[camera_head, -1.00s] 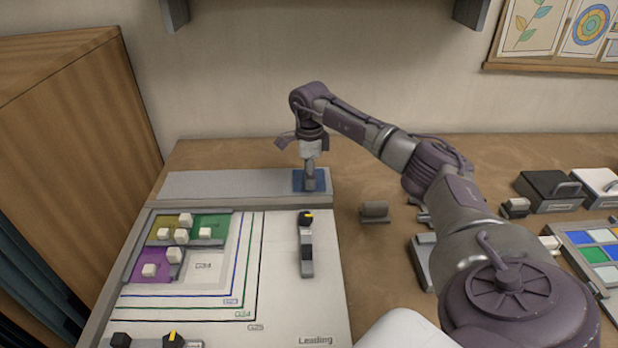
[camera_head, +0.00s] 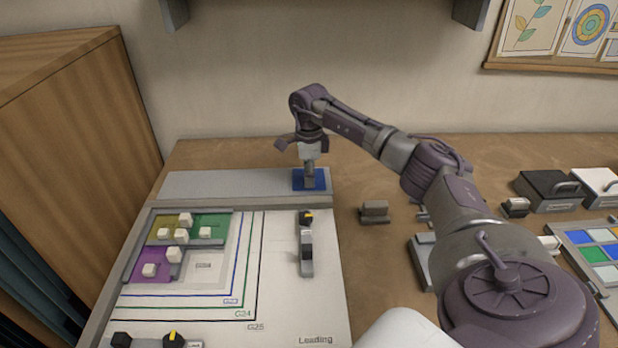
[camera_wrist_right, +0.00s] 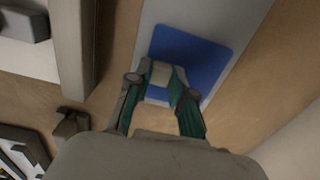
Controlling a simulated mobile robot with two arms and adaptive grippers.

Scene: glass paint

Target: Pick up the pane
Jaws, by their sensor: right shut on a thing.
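The blue pane (camera_head: 321,181) lies at the right end of a long grey ledge behind the white board. It also shows in the right wrist view (camera_wrist_right: 185,50), with a small pale knob (camera_wrist_right: 161,74) on it. My right gripper (camera_head: 309,181) is over the pane, pointing down. In the right wrist view its two fingers (camera_wrist_right: 161,77) are shut on the pale knob of the pane. Whether the pane is off the ledge cannot be told. My left gripper is not in view.
On the white board (camera_head: 285,290), olive, green and purple panes (camera_head: 150,257) with white knobs sit in a corner. A small grey block (camera_head: 374,210) stands right of the board. A rack of coloured squares (camera_head: 596,252) and dark and white boxes (camera_head: 549,190) are farther right. The ledge's left part (camera_head: 225,184) is bare.

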